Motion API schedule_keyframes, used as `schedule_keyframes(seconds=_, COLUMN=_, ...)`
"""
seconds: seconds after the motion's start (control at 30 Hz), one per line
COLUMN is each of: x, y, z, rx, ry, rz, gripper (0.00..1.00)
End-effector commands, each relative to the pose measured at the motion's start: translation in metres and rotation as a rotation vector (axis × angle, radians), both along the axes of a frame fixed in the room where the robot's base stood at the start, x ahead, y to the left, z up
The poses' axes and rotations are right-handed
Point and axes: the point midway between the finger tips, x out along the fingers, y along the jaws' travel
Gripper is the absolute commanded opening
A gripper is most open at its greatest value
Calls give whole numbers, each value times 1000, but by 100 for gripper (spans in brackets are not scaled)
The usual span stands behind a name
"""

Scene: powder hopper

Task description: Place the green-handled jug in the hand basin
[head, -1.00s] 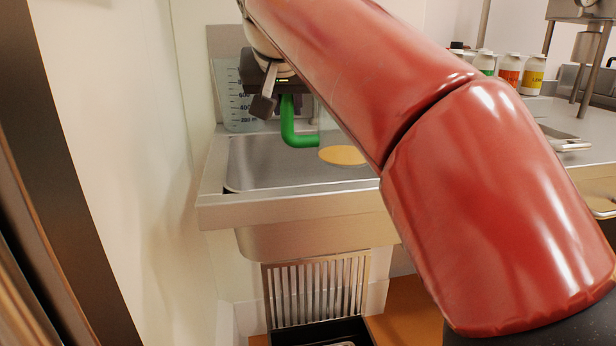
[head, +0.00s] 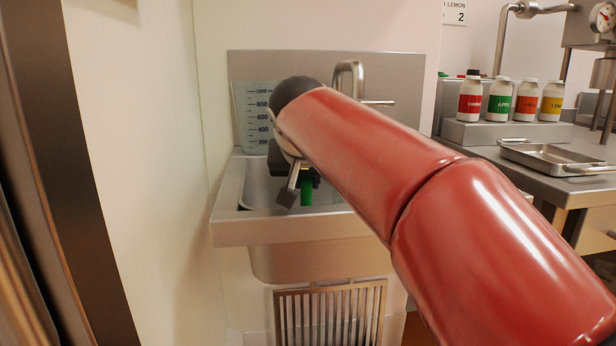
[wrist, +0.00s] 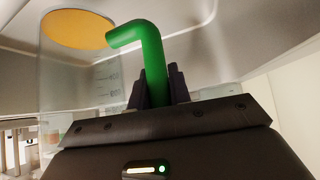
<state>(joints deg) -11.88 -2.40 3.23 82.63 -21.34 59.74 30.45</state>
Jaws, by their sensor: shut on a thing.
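My gripper (wrist: 160,92) is shut on the green handle (wrist: 154,62) of the clear jug (wrist: 75,85). The wrist view shows the jug's graduation marks and an orange disc at its end, with grey metal basin surfaces around. In the head view, the green handle (head: 306,190) shows below my gripper, over the opening of the steel hand basin (head: 290,232). I cannot tell whether the jug touches the basin floor.
A bluish graduated container (head: 253,118) stands at the basin's back left. A tap (head: 349,75) rises at the back. A wall closes the left side. On the right, several labelled bottles (head: 499,100) and a metal tray (head: 550,155) sit on the counter.

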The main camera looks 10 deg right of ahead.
Motion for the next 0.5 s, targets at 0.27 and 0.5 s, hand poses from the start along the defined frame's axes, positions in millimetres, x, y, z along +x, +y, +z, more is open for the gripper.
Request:
schedule_keyframes(seconds=0.27, x=17, y=-4, z=0, rx=1, ry=0, rz=-1, gripper=0)
schedule_keyframes(seconds=0.5, x=42, y=-9, z=1, rx=-1, ry=0, rz=-1, gripper=0)
